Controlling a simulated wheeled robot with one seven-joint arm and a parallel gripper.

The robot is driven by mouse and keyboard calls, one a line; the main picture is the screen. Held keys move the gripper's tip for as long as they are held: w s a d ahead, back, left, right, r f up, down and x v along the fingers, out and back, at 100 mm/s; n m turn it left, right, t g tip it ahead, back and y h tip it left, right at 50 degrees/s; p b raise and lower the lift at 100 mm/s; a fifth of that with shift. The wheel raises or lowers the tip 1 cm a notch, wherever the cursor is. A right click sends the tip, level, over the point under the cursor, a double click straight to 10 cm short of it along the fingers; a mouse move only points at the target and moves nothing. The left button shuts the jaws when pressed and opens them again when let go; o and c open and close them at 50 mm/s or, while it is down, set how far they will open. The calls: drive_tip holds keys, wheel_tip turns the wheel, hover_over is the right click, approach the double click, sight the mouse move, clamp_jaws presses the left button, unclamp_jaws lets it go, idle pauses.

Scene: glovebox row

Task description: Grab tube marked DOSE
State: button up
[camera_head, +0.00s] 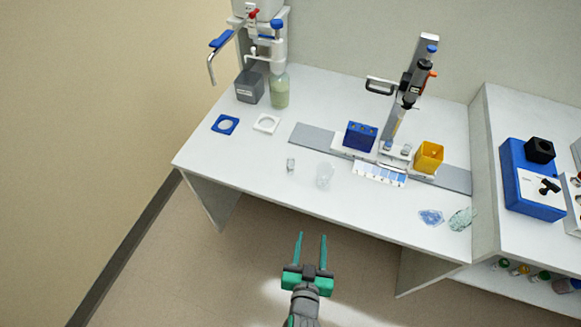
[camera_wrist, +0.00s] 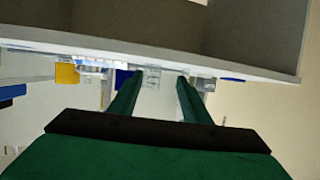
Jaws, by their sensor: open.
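No label reading DOSE is legible, so I cannot tell which thing is the marked tube. A blue rack (camera_head: 360,137) with openings in its top stands on the white bench (camera_head: 250,165), and I cannot make out what it holds. A small clear vial (camera_head: 290,165) and a clear cup (camera_head: 325,175) stand near the bench's front edge. My gripper (camera_head: 312,238) is open and empty, in front of the bench and apart from everything on it. In the wrist view its two green fingers (camera_wrist: 159,80) are spread, with clear vessels seen beyond them.
A dispensing stand (camera_head: 408,85) rises behind the rack, with a yellow box (camera_head: 428,157) at its right. A grey box (camera_head: 249,87) and a bottle (camera_head: 279,92) stand back left. A blue device (camera_head: 530,185) stands on the right bench.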

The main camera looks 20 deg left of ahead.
drive_tip(key=w+a+r+n+y, duration=0.2)
drive_tip(key=w+a, duration=0.3)
drive_tip(key=w, duration=0.4)
drive_tip(key=n+g+y, duration=0.2)
approach(291, 166)
drive_tip(key=shift+w+a, duration=0.1)
drive_tip(key=shift+w, duration=0.2)
drive_tip(key=x, duration=1.1)
drive_tip(key=shift+s, duration=0.1)
clamp_jaws()
